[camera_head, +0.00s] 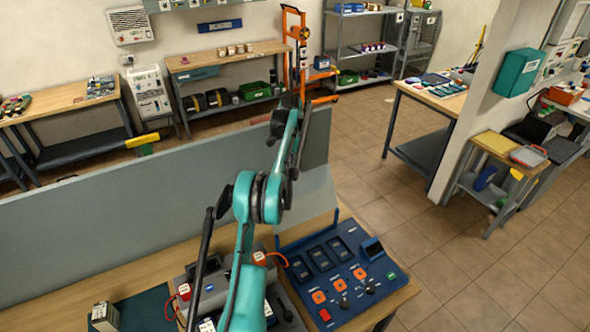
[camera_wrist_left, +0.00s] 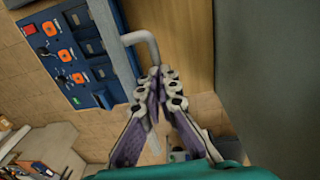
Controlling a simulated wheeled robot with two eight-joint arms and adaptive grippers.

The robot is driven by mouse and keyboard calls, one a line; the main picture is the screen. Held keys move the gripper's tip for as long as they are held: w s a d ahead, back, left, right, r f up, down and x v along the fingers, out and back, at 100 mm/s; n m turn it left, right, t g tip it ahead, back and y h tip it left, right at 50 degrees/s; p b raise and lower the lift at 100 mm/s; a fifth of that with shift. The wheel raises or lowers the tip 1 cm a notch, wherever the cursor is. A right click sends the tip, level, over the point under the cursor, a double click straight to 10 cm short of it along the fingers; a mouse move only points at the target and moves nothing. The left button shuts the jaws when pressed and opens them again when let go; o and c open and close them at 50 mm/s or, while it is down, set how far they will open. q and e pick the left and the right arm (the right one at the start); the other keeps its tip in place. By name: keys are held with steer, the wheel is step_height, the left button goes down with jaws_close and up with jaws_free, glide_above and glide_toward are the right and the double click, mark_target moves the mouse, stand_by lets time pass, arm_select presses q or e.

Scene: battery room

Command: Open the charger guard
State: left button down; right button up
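The charger is a blue panel (camera_head: 335,275) with dark slots, orange buttons and knobs, at the bottom middle of the head view. It also shows in the left wrist view (camera_wrist_left: 85,50), at the upper left. A clear pane (camera_head: 319,193), seemingly the raised guard, stands at its far edge. In the left wrist view a pale bent bar (camera_wrist_left: 139,37), seemingly the guard's handle, runs from the charger's edge to my left gripper (camera_wrist_left: 161,78). The fingers close around the bar, which shows again between the purple pads. In the head view my teal arm hides most contact. My right gripper is not in view.
The charger sits on a wooden bench (camera_head: 150,275) with a grey partition (camera_head: 110,225) behind it. Grey equipment with red clips (camera_head: 262,258) stands just left of the charger, under my arm. A small box (camera_head: 104,316) is at the bottom left. Open tiled floor lies right.

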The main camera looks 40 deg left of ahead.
arm_select(q)
steer(key=c, duration=1.6)
jaws_free()
steer(key=shift+s+d+f, duration=0.1)
steer(key=shift+s+f, duration=0.1)
steer(key=shift+f, duration=1)
step_height(320, 180, up, 7)
steer(key=a, duration=0.1)
steer(key=shift+w+a+r, duration=0.15)
steer(key=shift+w+a, duration=0.05)
steer(key=shift+w, duration=0.2)
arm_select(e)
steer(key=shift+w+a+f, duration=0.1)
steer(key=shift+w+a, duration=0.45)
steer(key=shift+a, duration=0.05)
arm_select(q)
steer(key=shift+s, duration=0.1)
